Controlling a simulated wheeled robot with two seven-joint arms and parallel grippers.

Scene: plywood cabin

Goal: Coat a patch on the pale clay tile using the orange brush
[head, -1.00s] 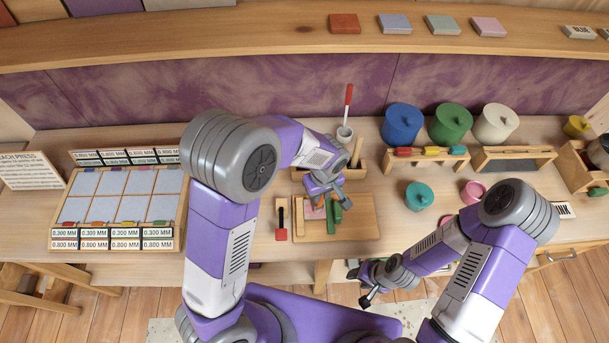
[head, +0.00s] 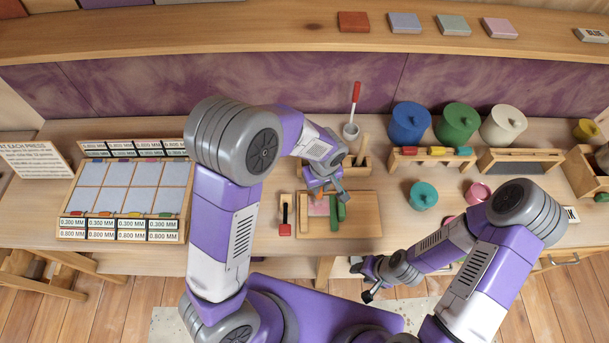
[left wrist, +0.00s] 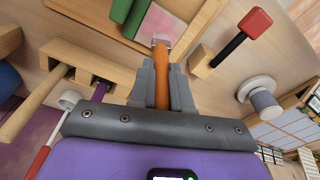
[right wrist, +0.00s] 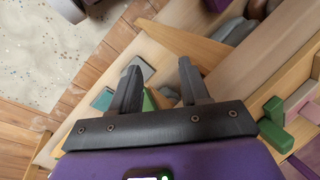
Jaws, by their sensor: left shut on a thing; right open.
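My left gripper (head: 325,188) is shut on the orange brush, its fingers on both sides of the orange handle (left wrist: 161,75) in the left wrist view. The brush's pale tip (left wrist: 161,40) points at the near edge of the tile; I cannot tell whether it touches. The tile (head: 318,208) looks pinkish and lies on a wooden board (head: 365,212), partly hidden by the gripper. It also shows in the left wrist view (left wrist: 160,22). A green block (head: 340,212) lies beside the tile. My right gripper (right wrist: 155,85) is open and empty, low in front of the bench.
A red-and-black tool (head: 286,213) lies left of the board. Behind it stand a wooden holder (head: 358,168) and a small pot with a red-handled tool (head: 351,131). Lidded pots (head: 409,124) are to the right; a panel of grey tiles (head: 130,187) is to the left.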

